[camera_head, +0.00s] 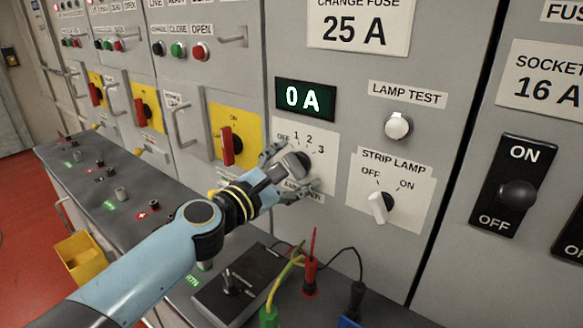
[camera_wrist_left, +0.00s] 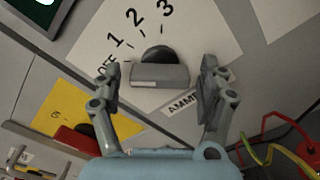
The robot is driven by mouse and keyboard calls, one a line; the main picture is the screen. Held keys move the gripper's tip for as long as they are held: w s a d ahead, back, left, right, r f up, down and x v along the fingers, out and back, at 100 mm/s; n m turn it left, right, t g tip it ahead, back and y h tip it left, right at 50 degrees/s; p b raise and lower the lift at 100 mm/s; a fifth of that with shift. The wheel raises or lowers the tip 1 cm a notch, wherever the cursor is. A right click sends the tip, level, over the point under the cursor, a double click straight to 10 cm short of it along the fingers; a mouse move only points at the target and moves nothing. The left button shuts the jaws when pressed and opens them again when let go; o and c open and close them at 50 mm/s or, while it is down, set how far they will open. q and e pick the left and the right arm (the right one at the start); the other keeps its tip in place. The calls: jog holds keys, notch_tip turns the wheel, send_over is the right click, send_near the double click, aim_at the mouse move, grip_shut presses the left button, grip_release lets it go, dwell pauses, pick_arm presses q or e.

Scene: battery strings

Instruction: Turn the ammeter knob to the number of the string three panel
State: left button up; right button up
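The ammeter knob (camera_head: 299,161) is a grey knob on a white plate (camera_head: 328,152) marked OFF, 1, 2 and 3. It also shows in the left wrist view (camera_wrist_left: 160,75). Its exact pointing is hard to tell. The green-lit display (camera_head: 305,98) above reads 0 A. My left gripper (camera_head: 292,170) is open in front of the knob; the left wrist view shows its fingers (camera_wrist_left: 158,82) on either side with gaps, not visibly touching it. It hides part of the plate and the AMMETER label. No string three panel label is readable. My right gripper is not in view.
A strip lamp knob (camera_head: 380,207) and a white lamp test button (camera_head: 397,126) are to the right. A red handle on a yellow plate (camera_head: 236,130) is to the left. Below, coloured plugs with cables (camera_head: 310,275) and a black box (camera_head: 240,285) stand on the bench.

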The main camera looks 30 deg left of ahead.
pick_arm(q)
jog(key=c, duration=1.1)
jog(key=shift+m, duration=0.3)
jog(key=m+b, duration=0.1)
jog(key=m, duration=0.2)
jog(key=shift+m, duration=0.3)
jog(key=m+b, duration=0.1)
jog(key=m, duration=0.3)
jog(key=shift+a+m, duration=0.1)
jog(key=shift+m, duration=0.2)
jog(key=m+b, duration=0.1)
jog(key=m, duration=0.3)
jog(key=shift+r+m, duration=0.15)
jog(key=shift+m, duration=0.15)
jog(key=shift+r+m+b, duration=0.1)
jog(key=shift+m+b, duration=0.7)
jog(key=shift+m, duration=1.4)
